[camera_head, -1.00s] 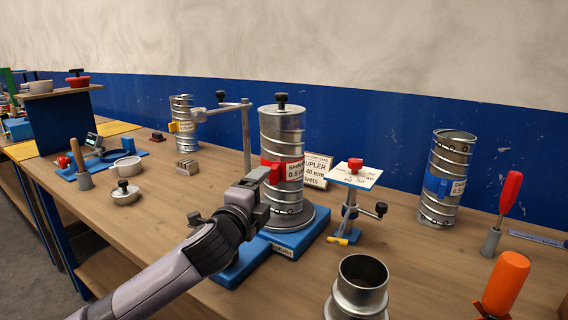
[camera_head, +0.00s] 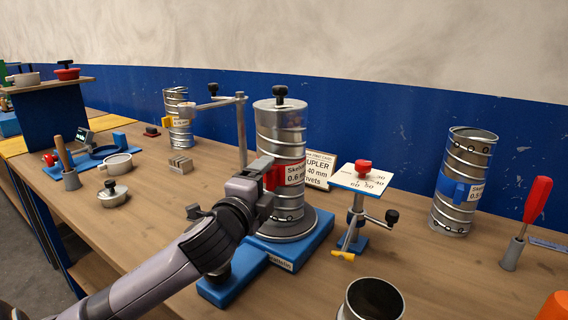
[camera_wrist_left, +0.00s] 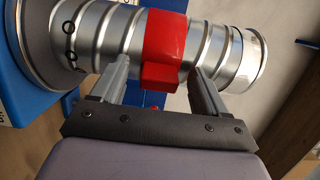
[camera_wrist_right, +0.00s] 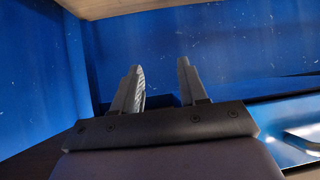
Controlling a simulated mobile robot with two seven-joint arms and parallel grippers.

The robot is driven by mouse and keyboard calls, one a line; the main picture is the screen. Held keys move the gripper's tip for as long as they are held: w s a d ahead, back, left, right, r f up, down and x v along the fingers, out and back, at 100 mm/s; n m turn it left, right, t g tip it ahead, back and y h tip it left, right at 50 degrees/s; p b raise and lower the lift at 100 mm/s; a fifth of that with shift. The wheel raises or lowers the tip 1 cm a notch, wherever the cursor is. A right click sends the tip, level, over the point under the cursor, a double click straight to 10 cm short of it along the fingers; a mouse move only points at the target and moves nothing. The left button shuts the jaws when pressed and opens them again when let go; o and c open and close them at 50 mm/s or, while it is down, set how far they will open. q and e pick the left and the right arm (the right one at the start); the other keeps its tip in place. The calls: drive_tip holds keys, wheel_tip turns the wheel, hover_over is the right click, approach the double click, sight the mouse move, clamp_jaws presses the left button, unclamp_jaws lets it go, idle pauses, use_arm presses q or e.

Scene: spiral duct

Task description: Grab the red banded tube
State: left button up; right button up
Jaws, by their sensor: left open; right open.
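The red banded tube (camera_head: 281,135) is a silver spiral duct with a red band and a white label. It stands upright on a round plate on a blue base, with a black knob on top. In the left wrist view the tube (camera_wrist_left: 218,50) lies across the picture, its red band and red block (camera_wrist_left: 162,55) between the fingers. My left gripper (camera_head: 262,178) is open at the tube's near left side; its fingertips (camera_wrist_left: 155,75) reach the tube on either side of the red block. Whether they touch it I cannot tell. My right gripper (camera_wrist_right: 163,85) is open and empty, facing blue panels.
A blue-banded tube (camera_head: 463,180) stands at right and a yellow-banded one (camera_head: 178,118) at back left. A post with an arm (camera_head: 240,135) stands beside the red banded tube. A small stand (camera_head: 355,215) and an open metal cylinder (camera_head: 372,302) are to its right.

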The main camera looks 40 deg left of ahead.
use_arm(q)
drive_tip(key=shift+w, duration=0.1)
drive_tip(key=c, duration=1.3)
drive_tip(key=shift+r, duration=0.2)
clamp_jaws()
